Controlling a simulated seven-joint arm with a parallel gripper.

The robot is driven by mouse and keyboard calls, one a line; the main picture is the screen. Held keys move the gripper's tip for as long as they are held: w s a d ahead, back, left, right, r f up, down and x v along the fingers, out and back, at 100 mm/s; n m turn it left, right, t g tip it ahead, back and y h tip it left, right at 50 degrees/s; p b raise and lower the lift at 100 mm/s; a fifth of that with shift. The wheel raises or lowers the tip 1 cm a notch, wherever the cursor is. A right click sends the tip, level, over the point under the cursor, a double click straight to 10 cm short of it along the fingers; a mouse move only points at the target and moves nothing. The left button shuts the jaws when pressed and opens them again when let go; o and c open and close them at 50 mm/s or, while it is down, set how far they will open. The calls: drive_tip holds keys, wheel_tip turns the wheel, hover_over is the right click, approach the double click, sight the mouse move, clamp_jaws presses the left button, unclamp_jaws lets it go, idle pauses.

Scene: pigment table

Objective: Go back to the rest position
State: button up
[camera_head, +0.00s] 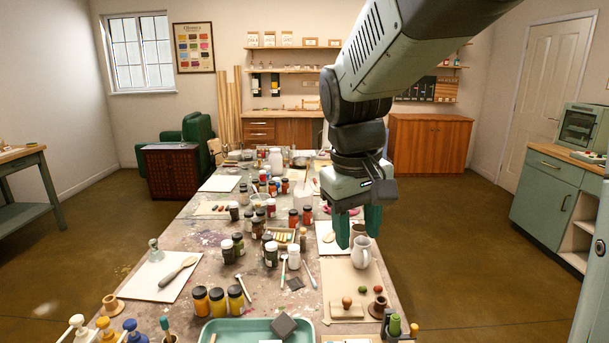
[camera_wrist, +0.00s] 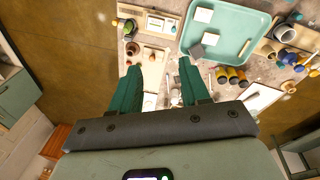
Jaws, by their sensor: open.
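My gripper (camera_head: 358,222) hangs above the right side of the pigment table (camera_head: 210,235), with its green fingers pointing down. The fingers are apart and nothing shows between them. In the head view a white pitcher (camera_head: 361,252) stands just below and beside the fingertips; I cannot tell the exact gap. In the wrist view the two green fingers (camera_wrist: 156,85) are spread, with the tabletop below them. A teal tray (camera_wrist: 226,62) lies beyond the fingertips in the wrist view and also shows at the table's front edge in the head view (camera_head: 215,327).
Several pigment jars (camera_head: 218,301) crowd the table's middle and front. A board with a wooden knob (camera_head: 346,302) and small red and green pieces sits at the right front. The air around my arm looks clear.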

drive_tip(key=s+d+r+m+t, duration=0.1)
drive_tip(key=s+r+m+t, duration=0.1)
drive_tip(key=s, duration=0.7)
drive_tip(key=s+d+r+m+t+y, duration=0.1)
drive_tip(key=s+d+m+t, duration=0.1)
drive_tip(key=s, duration=0.6)
drive_tip(key=shift+s+r, duration=0.35)
drive_tip(key=shift+r, duration=0.05)
